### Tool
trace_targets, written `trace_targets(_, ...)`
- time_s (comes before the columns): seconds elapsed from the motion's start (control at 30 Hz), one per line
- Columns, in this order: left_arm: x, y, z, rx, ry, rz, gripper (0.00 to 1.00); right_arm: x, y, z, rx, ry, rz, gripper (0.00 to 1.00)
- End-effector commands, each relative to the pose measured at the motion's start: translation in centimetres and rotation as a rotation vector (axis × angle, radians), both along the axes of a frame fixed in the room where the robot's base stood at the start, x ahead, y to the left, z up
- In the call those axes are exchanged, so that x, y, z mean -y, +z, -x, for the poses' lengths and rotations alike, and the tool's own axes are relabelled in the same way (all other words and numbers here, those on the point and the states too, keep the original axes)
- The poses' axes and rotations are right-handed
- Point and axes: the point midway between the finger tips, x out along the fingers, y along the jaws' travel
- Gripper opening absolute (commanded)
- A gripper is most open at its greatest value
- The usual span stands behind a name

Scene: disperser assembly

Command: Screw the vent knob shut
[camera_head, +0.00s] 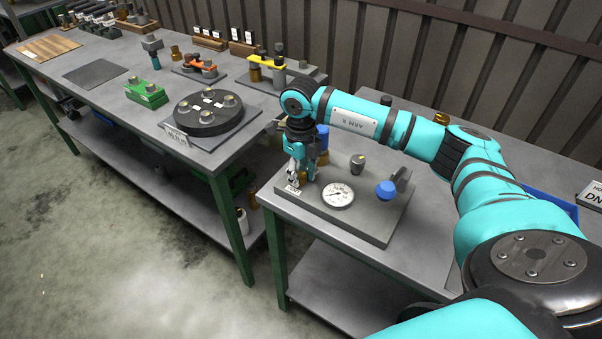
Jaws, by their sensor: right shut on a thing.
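My right gripper (302,178) points down over the left end of a grey panel (372,230) on the near table. It is shut on what appears to be the vent knob, which the fingers mostly hide. A small white label lies on the panel just in front of the fingers. A round white dial gauge (338,195) sits on the panel to the right of the gripper. My left gripper is not in view.
A blue knob (386,190) and a small dark-topped knob (357,163) stand on the panel. A blue-capped cylinder (322,138) is close behind my gripper. The left bench holds a round black plate (208,122) and a green block (146,95). A gap separates the tables.

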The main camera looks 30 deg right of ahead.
Motion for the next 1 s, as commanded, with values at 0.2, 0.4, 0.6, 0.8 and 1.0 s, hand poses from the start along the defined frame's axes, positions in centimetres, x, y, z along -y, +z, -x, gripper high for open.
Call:
trace_targets(0.2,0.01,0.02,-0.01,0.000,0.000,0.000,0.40,0.07,0.28,-0.20,0.008,-0.013,0.000,0.00)
trace_targets(0.4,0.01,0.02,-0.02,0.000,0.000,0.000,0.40,0.08,0.29,-0.22,0.008,-0.013,0.000,0.00)
trace_targets(0.6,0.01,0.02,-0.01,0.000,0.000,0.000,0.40,0.07,0.21,-0.16,0.006,-0.012,0.000,0.50)
trace_targets(0.8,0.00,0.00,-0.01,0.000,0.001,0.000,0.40,0.03,0.11,-0.09,0.003,-0.010,0.000,0.52)
trace_targets(1.0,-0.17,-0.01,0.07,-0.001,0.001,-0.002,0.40,0.02,1.05,-0.12,0.004,-0.010,0.000,0.52)
